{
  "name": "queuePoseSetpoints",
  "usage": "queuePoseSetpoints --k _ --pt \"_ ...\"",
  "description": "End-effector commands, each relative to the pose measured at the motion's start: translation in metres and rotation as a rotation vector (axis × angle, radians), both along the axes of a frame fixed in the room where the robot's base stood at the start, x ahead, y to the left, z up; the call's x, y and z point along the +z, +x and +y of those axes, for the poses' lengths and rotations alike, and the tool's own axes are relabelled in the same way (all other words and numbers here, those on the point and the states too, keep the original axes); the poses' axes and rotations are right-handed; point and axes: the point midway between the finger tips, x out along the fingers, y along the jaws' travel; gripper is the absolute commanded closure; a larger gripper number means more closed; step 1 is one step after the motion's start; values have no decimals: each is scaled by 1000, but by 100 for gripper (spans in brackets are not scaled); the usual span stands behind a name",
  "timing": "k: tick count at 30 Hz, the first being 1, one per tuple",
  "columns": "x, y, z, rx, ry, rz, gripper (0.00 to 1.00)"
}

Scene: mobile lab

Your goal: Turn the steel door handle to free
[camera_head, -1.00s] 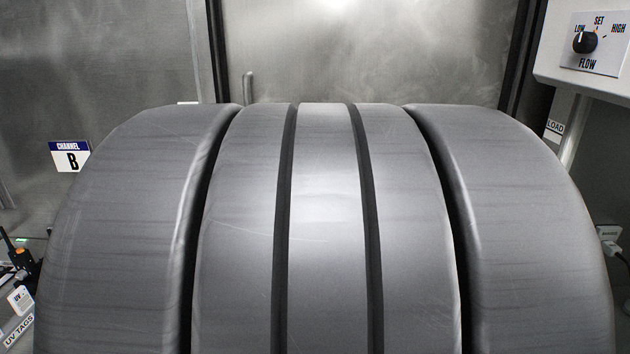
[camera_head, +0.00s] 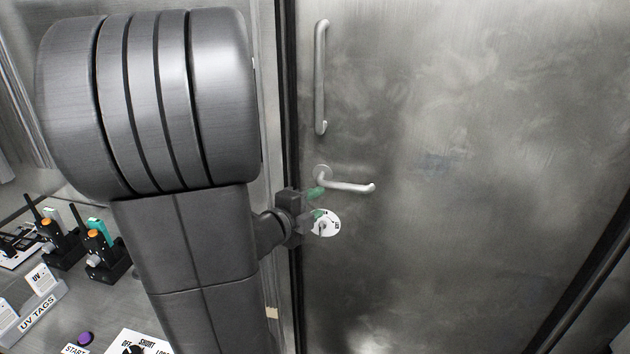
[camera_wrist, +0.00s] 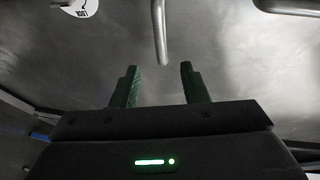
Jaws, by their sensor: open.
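The steel lever handle (camera_head: 346,185) sits on the metal door (camera_head: 450,190) and points right, nearly level, in the head view. A round white lock label (camera_head: 331,217) with a keyhole-like centre is just below its pivot. My gripper (camera_head: 317,203) is open, with green fingers just below and left of the lever. In the wrist view, the lever (camera_wrist: 159,32) hangs from the top edge, and its free end lies in line with the gap between my open fingers (camera_wrist: 160,72). I see no contact; depth is hard to judge. The label (camera_wrist: 80,8) is cut off at the top left.
A vertical pull bar (camera_head: 321,80) is fixed to the door above the lever. A bench with black radio-like devices (camera_head: 104,252), a UV TAGS holder (camera_head: 40,305) and a purple button (camera_head: 85,338) is at the lower left. The door right of the lever is bare.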

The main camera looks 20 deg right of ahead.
Motion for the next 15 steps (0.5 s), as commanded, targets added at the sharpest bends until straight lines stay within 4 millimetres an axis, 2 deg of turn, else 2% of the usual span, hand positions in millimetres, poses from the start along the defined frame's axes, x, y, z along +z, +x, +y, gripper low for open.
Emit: queuePoseSetpoints --k 5,15 --pt "-4 10 -17 -6 0 1 59" --pt "-16 49 -71 -4 0 3 59"
